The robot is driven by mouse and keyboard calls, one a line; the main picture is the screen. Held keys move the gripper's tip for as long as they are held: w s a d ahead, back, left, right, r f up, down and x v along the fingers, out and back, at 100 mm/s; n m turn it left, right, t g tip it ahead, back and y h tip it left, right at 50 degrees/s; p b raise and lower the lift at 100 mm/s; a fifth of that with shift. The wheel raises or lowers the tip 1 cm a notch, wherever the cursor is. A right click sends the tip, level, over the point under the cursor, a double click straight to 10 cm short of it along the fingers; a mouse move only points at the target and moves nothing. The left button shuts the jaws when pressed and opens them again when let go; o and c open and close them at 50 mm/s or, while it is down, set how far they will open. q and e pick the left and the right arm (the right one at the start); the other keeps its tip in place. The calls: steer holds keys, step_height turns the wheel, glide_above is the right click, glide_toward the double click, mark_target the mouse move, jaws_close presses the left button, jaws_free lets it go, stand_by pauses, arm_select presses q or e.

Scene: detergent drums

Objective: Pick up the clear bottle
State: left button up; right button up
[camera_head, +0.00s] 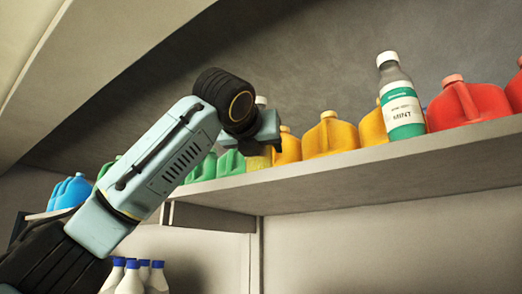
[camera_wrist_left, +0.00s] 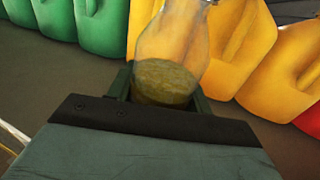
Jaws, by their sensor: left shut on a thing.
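The clear bottle shows in the left wrist view as a transparent bottle (camera_wrist_left: 172,45) with a yellow-green speckled lower part (camera_wrist_left: 165,82), between the fingers of my left gripper (camera_wrist_left: 163,88). My left gripper is shut on it. In the head view my left gripper (camera_head: 264,140) is at the shelf, and the bottle (camera_head: 258,160) is largely hidden behind the gripper and wrist, with a pale top showing above. I cannot tell whether its base touches the shelf. My right gripper is not in view.
The shelf (camera_head: 350,180) holds green jugs (camera_head: 231,163), yellow jugs (camera_head: 330,134) and red jugs (camera_head: 468,102). A mint-labelled bottle (camera_head: 400,95) stands near the front edge at right. Blue jugs (camera_head: 70,190) are at left, and white bottles with blue caps (camera_head: 131,280) stand below.

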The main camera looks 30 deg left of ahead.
mark_target(262, 108)
arm_select(q)
steer(key=shift+r, duration=4.5)
